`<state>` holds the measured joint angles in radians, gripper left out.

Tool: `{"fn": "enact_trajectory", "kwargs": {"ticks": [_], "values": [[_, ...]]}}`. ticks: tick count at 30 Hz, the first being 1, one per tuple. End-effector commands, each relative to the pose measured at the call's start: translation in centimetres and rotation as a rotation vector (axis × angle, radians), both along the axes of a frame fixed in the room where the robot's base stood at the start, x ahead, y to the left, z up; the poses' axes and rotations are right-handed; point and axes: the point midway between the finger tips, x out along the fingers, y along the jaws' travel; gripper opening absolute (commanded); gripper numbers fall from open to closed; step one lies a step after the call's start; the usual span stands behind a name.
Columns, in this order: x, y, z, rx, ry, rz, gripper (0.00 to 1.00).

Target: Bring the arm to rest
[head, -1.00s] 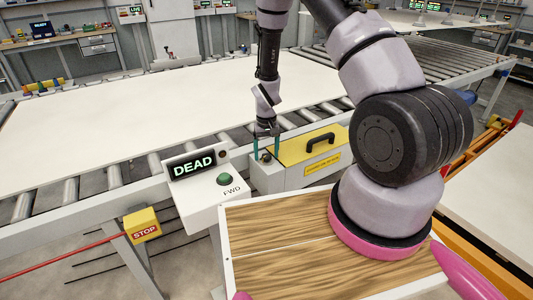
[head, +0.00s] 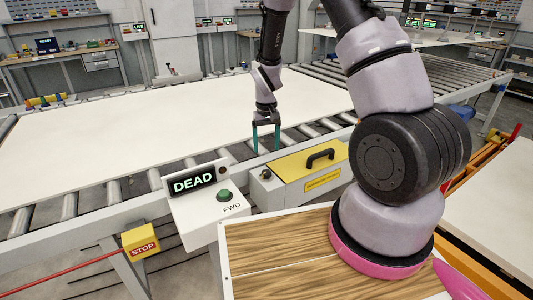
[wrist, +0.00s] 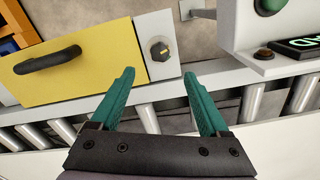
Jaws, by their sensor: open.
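My gripper (head: 266,139) hangs pointing down over the conveyor rollers, beside the yellow-lidded box (head: 312,170). Its two teal fingers are apart with nothing between them, as the wrist view also shows (wrist: 157,82). The box has a black handle and a grey end with a dark knob (head: 265,174). In the wrist view the knob (wrist: 160,50) lies beyond the fingertips, apart from them. My arm bends from the pink-ringed base at the right up and over to the gripper.
A large white panel (head: 150,115) lies on the roller conveyor. A control box (head: 205,193) reads DEAD and has a green FWD button. A yellow STOP box (head: 141,241) is at the conveyor's front. A wood-topped surface (head: 275,255) is below my arm.

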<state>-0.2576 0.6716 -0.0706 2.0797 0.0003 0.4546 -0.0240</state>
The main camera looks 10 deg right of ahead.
Motion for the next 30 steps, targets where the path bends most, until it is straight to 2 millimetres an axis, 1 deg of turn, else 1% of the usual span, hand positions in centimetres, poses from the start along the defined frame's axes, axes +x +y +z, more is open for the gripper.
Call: {"fn": "enact_trajectory", "kwargs": {"ticks": [10,12,14,17,18,22,23,24,26,27,29,30], "values": [[0.0,0.0,0.3,0.000,-0.001,-0.001,0.79],[0.1,-0.1,1.0,0.004,-0.008,-0.006,0.79],[0.1,-0.2,2.3,0.011,-0.021,-0.015,0.79],[0.2,-0.6,6.0,0.031,-0.059,-0.043,0.79],[0.0,-0.8,8.0,0.042,-0.077,-0.058,0.79],[-1.1,-1.7,14.5,0.080,-0.144,-0.107,0.79],[-1.5,-1.9,15.8,0.088,-0.157,-0.118,0.79],[-2.1,-2.2,17.7,0.099,-0.179,-0.133,0.79],[-3.1,-2.6,20.3,0.116,-0.206,-0.153,0.79],[-3.8,-2.9,22.0,0.127,-0.227,-0.167,0.79],[-5.1,-3.3,24.3,0.143,-0.257,-0.186,0.79],[-6.0,-3.5,25.9,0.154,-0.277,-0.199,0.79]]}}
